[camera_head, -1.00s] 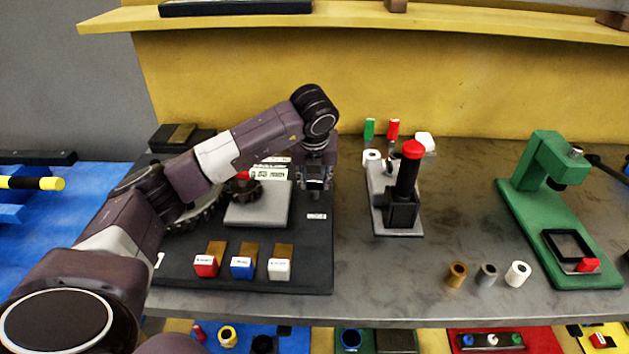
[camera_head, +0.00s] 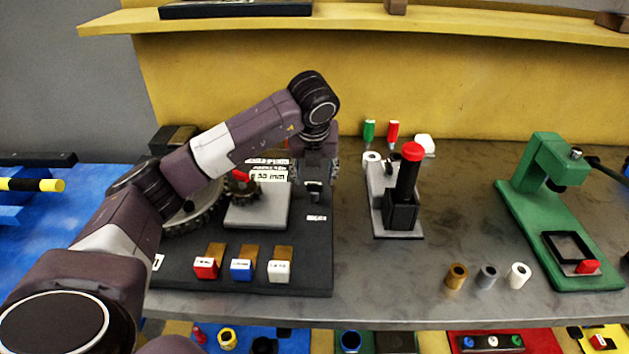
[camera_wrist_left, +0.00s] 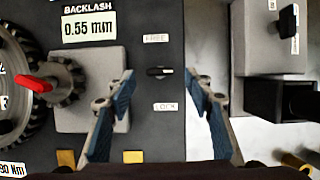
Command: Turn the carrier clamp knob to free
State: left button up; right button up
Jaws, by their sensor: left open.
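The carrier clamp knob (camera_wrist_left: 158,71) is a small black bar knob on the dark base plate (camera_wrist_left: 150,20). In the left wrist view it lies crosswise, with a pale mark towards its right end. The FREE label (camera_wrist_left: 155,38) is above it and the LOCK label (camera_wrist_left: 165,106) below it. My left gripper (camera_wrist_left: 162,84) is open, one finger on each side of the knob in the picture, with visible space between fingers and knob. In the head view my left gripper (camera_head: 317,177) hangs over the plate's right part, and I cannot make out the knob there. My right gripper is not in view.
A grey block (camera_head: 262,212) with a dark gear and red pointer stands left of the gripper. A black fixture with a red-topped post (camera_head: 408,175) stands to the right. Red, blue and white tabs (camera_head: 241,269) line the plate's front. Bench between fixture and green press (camera_head: 545,200) is mostly clear.

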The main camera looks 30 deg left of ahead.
pick_arm(q)
jog(key=v, duration=0.8)
jog(key=shift+r, duration=0.35)
jog(key=shift+d, duration=0.1)
